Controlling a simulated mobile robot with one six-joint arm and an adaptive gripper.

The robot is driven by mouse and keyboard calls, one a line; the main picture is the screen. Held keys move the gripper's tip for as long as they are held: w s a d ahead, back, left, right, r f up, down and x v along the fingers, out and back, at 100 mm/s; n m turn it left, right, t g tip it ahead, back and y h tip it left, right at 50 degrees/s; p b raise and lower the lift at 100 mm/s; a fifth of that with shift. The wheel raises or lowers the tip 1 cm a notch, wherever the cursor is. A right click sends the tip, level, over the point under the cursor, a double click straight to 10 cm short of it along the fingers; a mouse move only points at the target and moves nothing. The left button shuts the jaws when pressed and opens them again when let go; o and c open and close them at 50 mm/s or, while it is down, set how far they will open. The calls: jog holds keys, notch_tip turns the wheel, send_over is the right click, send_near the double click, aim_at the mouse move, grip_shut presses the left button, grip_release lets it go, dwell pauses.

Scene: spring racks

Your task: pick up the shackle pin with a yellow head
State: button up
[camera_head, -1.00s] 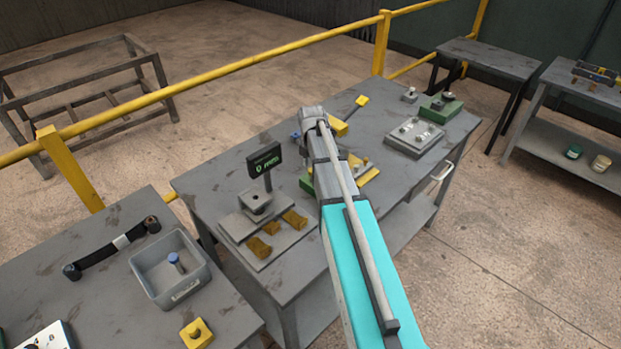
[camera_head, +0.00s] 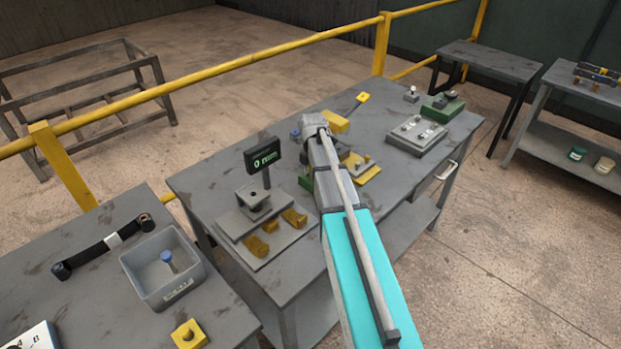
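A pin with a yellow head (camera_head: 362,97) is at the back of the middle workbench, its thin dark shank slanting down-left towards a yellow block (camera_head: 336,122). I cannot tell whether the shank rests in the block or lies beside it. My arm reaches forward over the bench, and its far end is left of and nearer than the yellow head, apart from it in the picture. My gripper's fingers are hidden behind the arm. Another pin, with a blue head (camera_head: 166,256), stands in the grey bin (camera_head: 184,296) on the left bench.
The middle bench (camera_head: 219,179) also holds a display post (camera_head: 262,156), a grey plate fixture with yellow-brown blocks, a grey block with studs (camera_head: 417,136) and a green block (camera_head: 442,107). A yellow rail (camera_head: 230,68) runs behind. Bare tabletop lies around the yellow head.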

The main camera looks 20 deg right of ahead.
dwell(0.6)
jog(key=c, duration=0.8)
